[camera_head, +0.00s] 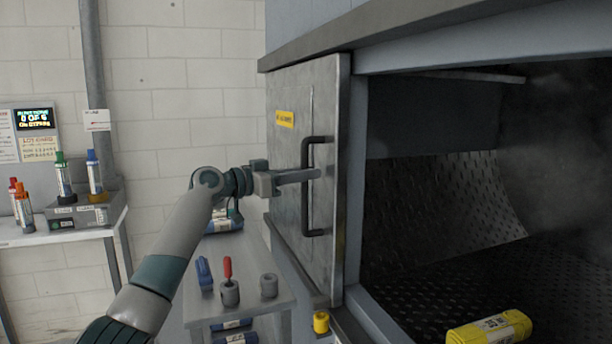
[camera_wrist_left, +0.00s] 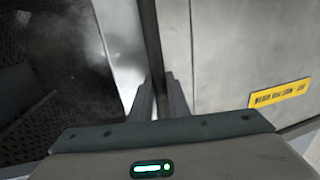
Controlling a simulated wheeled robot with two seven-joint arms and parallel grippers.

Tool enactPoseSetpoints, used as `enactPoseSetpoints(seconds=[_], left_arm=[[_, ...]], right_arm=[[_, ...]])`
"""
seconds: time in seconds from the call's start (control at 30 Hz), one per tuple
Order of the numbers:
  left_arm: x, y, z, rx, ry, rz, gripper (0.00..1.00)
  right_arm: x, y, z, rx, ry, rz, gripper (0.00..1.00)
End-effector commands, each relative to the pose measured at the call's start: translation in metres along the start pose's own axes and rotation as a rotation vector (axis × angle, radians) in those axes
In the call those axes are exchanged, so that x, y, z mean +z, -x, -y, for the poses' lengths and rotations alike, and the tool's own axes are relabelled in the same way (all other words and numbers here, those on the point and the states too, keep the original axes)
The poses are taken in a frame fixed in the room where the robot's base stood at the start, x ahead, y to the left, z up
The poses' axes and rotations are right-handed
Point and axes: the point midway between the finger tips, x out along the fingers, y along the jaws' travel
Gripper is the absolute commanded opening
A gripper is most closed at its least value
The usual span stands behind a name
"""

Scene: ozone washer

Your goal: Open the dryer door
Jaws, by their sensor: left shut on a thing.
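The dryer door (camera_head: 288,150) is a grey metal panel with a yellow label, standing at the left of the dryer's opening. It stands open, and the dark drum (camera_head: 440,200) shows to its right. A black bar handle (camera_head: 306,220) runs upright on the door. My left gripper (camera_head: 312,175) reaches in from the left and is shut on the handle's upright bar. My right gripper is not in view.
A small metal table (camera_head: 250,305) with a red-handled tool and blue item stands below the door. A yellow bundle (camera_head: 490,330) lies at the drum's lower front. A yellow knob (camera_head: 321,322) sits below the door. A side table (camera_head: 60,235) with bottles stands at left.

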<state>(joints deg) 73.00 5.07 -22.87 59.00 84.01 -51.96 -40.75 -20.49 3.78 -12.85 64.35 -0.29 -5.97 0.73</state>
Motion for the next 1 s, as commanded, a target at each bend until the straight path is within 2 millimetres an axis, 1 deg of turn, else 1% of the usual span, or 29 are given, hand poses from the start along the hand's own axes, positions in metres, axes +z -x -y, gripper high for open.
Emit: enactPoseSetpoints(seconds=[0.17,0.2,0.23,0.27,0.5,0.67,0.77,0.87,0.9,1.0], left_arm=[[-0.001,0.0,0.0,0.0,-0.001,-0.001,0.0],[-0.001,0.0,0.0,0.0,-0.001,-0.001,0.25],[-0.001,0.0,0.0,0.0,-0.001,0.0,0.32],[-0.001,0.0,0.0,0.0,-0.001,0.0,0.34],[0.0,0.0,0.0,0.0,-0.001,0.0,0.34],[0.001,0.003,0.0,0.0,-0.001,0.0,0.34],[0.001,0.009,0.001,-0.001,-0.002,0.0,0.34],[0.002,0.019,0.001,-0.001,-0.002,-0.001,0.34],[0.002,0.025,0.001,-0.002,-0.003,-0.001,0.34],[0.003,0.041,0.001,-0.002,-0.003,0.0,0.34]], right_arm=[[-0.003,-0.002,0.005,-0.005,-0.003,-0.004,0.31],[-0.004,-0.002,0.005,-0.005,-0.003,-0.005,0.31],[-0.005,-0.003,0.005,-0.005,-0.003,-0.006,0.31],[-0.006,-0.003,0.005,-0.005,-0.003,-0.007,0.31],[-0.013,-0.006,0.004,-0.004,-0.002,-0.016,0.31],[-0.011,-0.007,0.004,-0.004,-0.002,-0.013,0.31],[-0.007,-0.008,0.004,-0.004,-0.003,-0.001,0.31],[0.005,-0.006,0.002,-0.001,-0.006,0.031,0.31],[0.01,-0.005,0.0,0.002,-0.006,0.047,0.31],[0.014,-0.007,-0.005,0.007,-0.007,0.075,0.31]])
